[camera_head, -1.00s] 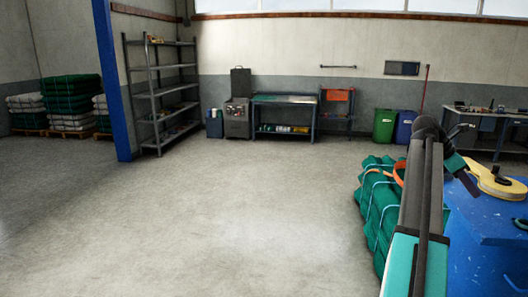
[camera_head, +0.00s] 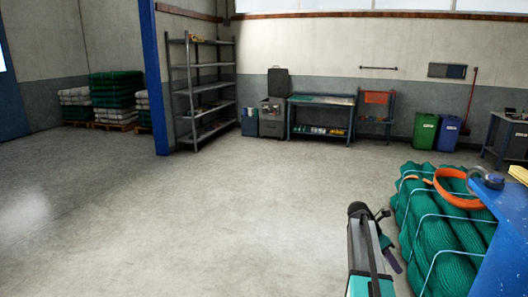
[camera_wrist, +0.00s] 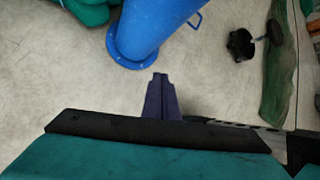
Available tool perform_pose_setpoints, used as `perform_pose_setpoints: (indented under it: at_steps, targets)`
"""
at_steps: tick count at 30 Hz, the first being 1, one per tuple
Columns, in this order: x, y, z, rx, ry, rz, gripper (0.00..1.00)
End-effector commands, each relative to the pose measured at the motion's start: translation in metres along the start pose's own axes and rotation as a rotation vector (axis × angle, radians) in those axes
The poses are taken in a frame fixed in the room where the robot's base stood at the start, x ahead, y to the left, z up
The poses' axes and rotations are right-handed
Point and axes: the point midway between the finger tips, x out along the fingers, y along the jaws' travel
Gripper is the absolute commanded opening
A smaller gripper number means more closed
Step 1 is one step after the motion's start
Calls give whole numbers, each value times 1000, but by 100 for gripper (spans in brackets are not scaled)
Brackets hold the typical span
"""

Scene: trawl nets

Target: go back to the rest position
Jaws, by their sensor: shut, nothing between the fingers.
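My gripper (camera_wrist: 161,97) shows in the wrist view as two dark purple fingers pressed together, with nothing between them. They hang over bare concrete floor. In the head view my arm rises from the bottom edge, right of centre, and the gripper (camera_head: 392,258) shows partly, beside the dark wrist. It appears left of the green net bundle (camera_head: 433,226); the exact distance between them cannot be told.
A blue table (camera_head: 508,215) stands at the right edge, with an orange strap (camera_head: 449,197) on the nets beside it. In the wrist view a blue flanged cylinder (camera_wrist: 135,46) lies beyond the fingertips. Open floor (camera_head: 200,220) fills the left and middle.

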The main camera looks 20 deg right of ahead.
Motion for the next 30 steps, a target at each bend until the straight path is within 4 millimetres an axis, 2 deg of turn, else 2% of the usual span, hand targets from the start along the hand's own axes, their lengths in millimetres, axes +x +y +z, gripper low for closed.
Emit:
perform_pose_setpoints:
  at_steps: [1,7,15,23,30]
  targets:
    - [7,4,-25,-23,7,-1,0]
    - [29,18,-110,-79,33,0,0]
    - [61,19,-223,-116,73,-7,0]
    - [93,0,-324,-111,113,-25,0]
    - [124,-32,-408,-69,150,-55,0]
